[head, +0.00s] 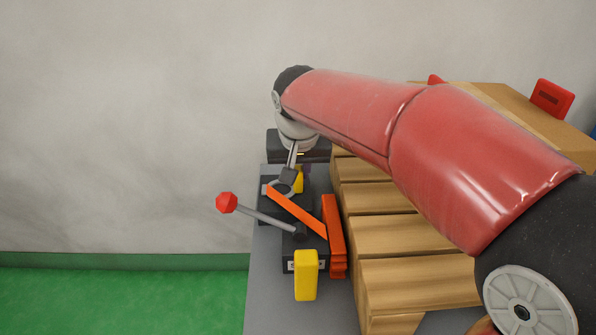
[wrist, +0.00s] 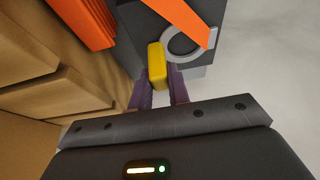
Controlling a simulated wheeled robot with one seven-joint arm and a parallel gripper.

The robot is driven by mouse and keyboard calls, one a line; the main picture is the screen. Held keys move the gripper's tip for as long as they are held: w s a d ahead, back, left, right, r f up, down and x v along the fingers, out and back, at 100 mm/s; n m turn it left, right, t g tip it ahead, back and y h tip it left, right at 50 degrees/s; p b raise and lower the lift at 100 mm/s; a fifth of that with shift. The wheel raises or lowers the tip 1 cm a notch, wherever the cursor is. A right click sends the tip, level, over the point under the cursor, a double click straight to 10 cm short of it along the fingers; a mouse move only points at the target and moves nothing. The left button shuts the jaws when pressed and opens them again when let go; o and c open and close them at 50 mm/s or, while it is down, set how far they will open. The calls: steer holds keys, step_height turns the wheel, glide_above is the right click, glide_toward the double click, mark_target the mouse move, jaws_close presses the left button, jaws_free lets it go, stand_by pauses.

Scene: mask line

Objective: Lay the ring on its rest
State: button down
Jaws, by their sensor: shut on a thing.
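The grey ring (wrist: 178,45) shows in the wrist view as an arc beside a dark block, partly covered by an orange bar (wrist: 195,22). In the head view the ring (head: 278,187) is small and partly hidden. My gripper (wrist: 160,78) has purple fingers shut on a yellow block (wrist: 156,62), which lies right beside the ring. I cannot tell whether the block is joined to the ring. The held yellow block (head: 299,182) is mostly hidden in the head view. I cannot make out for certain which part is the rest.
A lever with a red knob (head: 227,202) sticks out left of the dark machine. A yellow post (head: 306,276) stands at its front and orange-red parts (head: 334,235) at its right. Wooden slats (head: 408,238) fill the right. Green floor (head: 120,295) lies left.

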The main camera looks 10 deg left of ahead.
steer(key=c, duration=1.3)
jaws_free()
steer(key=shift+r, duration=0.25)
steer(key=p+v, duration=0.2)
steer(key=v, duration=0.9)
steer(key=shift+s+d+r+p, duration=0.1)
steer(key=shift+s+r+p, duration=0.2)
